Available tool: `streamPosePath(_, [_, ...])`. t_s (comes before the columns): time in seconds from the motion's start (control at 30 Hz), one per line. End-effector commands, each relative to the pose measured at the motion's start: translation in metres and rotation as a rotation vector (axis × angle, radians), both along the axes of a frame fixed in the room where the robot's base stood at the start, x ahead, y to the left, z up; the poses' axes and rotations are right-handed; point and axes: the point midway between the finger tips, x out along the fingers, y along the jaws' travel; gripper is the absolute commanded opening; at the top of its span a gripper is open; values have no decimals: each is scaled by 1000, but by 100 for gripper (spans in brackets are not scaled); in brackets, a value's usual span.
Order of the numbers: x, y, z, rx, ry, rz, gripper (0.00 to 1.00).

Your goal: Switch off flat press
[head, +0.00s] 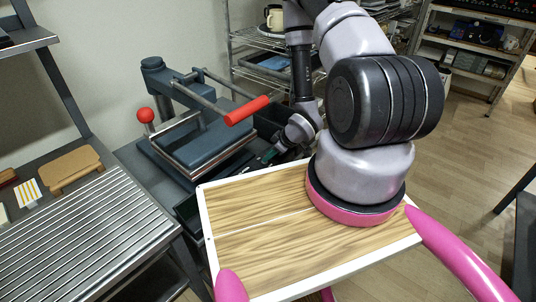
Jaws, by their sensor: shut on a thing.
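The flat press (205,145) stands on a dark table left of centre in the head view. It has a dark blue-grey plate, a lever with a red grip (246,110) and a red ball knob (146,115) at its left. The red grip points to the right and toward me. My gripper (268,157) is low at the right front corner of the press, small and partly dark against the table. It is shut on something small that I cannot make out. I cannot see a switch or a lit indicator on the press.
A ribbed metal bench (85,235) is at the left, with a wooden stand (70,168) and a yellow-striped card (28,193) by its back edge. A wire shelf with a mug (274,18) stands behind. The floor (465,130) at the right is clear.

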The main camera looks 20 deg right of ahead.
Motion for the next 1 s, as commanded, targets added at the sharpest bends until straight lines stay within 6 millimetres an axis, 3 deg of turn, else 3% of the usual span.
streamPosePath(0.47, [-1, -1, -1, 9, -17, -1, 0])
streamPosePath(0.5, [-1, -1, -1, 9, -17, -1, 28])
streamPosePath(0.57, [-1, -1, -1, 9, -16, -1, 51])
streamPosePath(0.6, [-1, -1, -1, 9, -16, -1, 54])
streamPosePath(1.0, [-5, -4, 7, 9, -16, -2, 54])
